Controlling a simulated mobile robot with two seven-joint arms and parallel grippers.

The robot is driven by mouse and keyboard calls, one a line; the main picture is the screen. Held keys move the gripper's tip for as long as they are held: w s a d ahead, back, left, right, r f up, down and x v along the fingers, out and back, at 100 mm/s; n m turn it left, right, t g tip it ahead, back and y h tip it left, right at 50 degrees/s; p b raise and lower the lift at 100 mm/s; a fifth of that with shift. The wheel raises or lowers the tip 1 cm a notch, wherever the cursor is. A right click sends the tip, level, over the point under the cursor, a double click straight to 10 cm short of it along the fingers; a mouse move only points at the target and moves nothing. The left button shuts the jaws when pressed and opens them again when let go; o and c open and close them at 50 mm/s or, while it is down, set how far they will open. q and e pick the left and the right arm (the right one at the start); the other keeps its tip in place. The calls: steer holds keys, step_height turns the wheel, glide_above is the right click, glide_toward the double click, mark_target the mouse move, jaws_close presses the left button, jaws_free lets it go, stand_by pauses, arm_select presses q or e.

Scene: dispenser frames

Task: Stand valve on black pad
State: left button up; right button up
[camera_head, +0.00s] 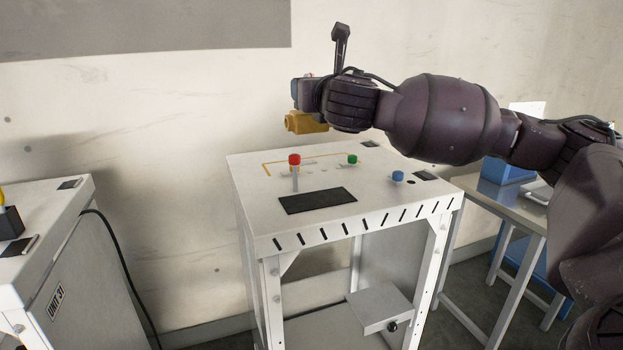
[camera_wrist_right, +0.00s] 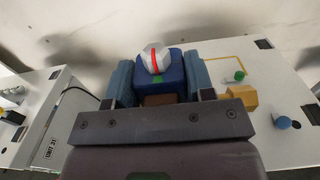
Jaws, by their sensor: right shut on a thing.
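My right gripper (camera_head: 305,95) is above the back left of the white table, to the left of its arm. It also shows in the wrist view (camera_wrist_right: 156,88), shut on the valve. The valve (camera_head: 306,122) shows as a yellow-brass piece below the gripper, clear of the tabletop. In the wrist view a blue block (camera_wrist_right: 160,68) with a green mark and a white, red-striped top sits between the fingers, and the brass part (camera_wrist_right: 243,96) shows at the right. The black pad (camera_head: 318,200) lies bare near the table's front edge. My left gripper is not in view.
The white table (camera_head: 262,222) bears a red-capped upright piece (camera_head: 294,161) just behind the pad, a green-topped piece (camera_head: 352,160) and a blue-topped piece (camera_head: 398,177). A cabinet (camera_head: 60,250) stands at left. A bench with a blue box (camera_head: 505,172) stands at right.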

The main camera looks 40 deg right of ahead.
step_height(320, 180, down, 17)
steer(key=shift+r+b, duration=0.2)
steer(key=shift+b, duration=0.15)
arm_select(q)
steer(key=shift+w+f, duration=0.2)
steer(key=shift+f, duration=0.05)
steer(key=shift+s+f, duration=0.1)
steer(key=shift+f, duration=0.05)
arm_select(e)
steer(key=shift+f, duration=0.2)
steer(key=o, duration=1.3)
steer(key=shift+c, duration=0.2)
